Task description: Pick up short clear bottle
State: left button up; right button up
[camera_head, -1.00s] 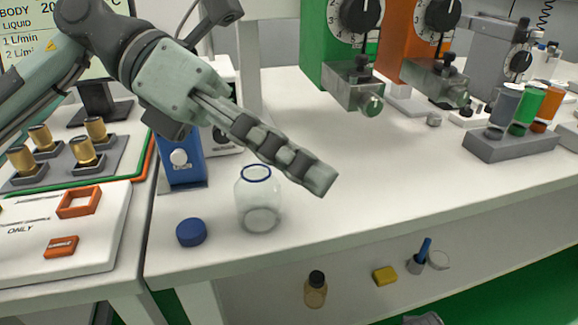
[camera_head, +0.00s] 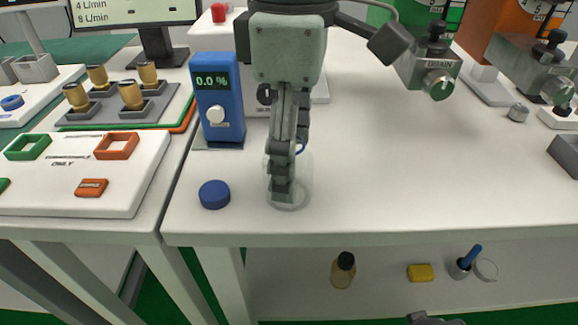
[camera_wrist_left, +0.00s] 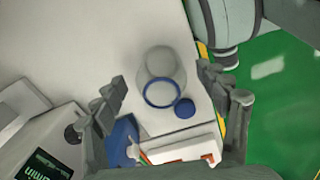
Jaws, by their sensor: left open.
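The short clear bottle (camera_head: 303,170) is a see-through jar with a blue rim and no cap, upright on the white cart top. In the head view my left gripper (camera_head: 282,190) points down in front of it and hides much of it. In the left wrist view the bottle (camera_wrist_left: 158,68) shows between the spread fingers of my left gripper (camera_wrist_left: 167,88), with its blue ring facing the camera. The gripper is open and empty. I cannot tell whether a finger touches the bottle.
A blue cap (camera_head: 214,194) lies left of the bottle. A blue meter (camera_head: 218,100) reading 0.0 % stands behind it. A brown bottle (camera_head: 343,270) and a yellow block (camera_head: 420,272) are on the shelf below.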

pick_arm(q)
jog(key=shift+f, duration=1.5)
jog(key=shift+c, duration=0.5)
jog(key=c, duration=1.2)
